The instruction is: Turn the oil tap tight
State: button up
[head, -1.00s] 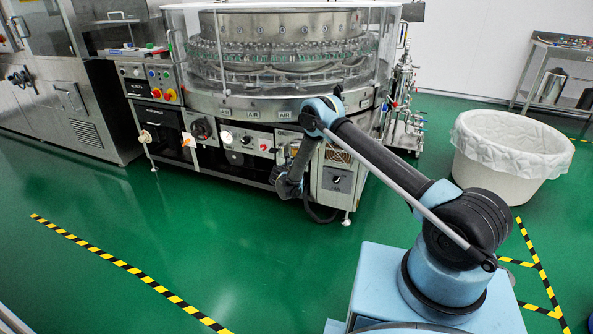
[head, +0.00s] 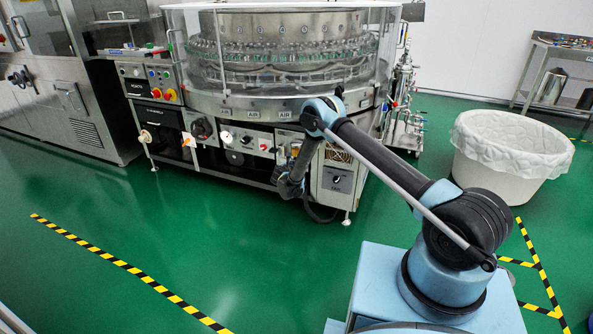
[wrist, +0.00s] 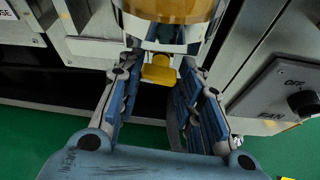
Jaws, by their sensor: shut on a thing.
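The oil tap (wrist: 159,71) is a small yellow piece under an amber oil cup (wrist: 170,9) in the wrist view. My gripper (wrist: 160,74) has one blue-padded finger on each side of the tap and is shut on it. The tap's lower part and the exact contact of the fingertips are hard to make out.
A panel with a black FAN knob (wrist: 303,101) stands close to the right of my gripper. The washer's front has several knobs and switches. A lined white bin (head: 510,155) stands at the right. Green floor in front of the machine is clear.

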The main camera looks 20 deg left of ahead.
jog(key=shift+d+f+m+t+y, duration=0.15)
jog(key=shift+d+m+y, duration=0.1)
jog(key=shift+m+y, duration=0.5)
jog(key=shift+d+m+t+y, duration=0.2)
jog(key=shift+m+y, duration=0.25)
jog(key=shift+m, duration=0.6)
jog(key=o, duration=1.1)
jog(key=shift+c, duration=0.2)
jog(key=shift+s, duration=0.1)
jog(key=v, duration=0.7)
jog(key=shift+s, duration=0.35)
jog(key=shift+d, duration=0.1)
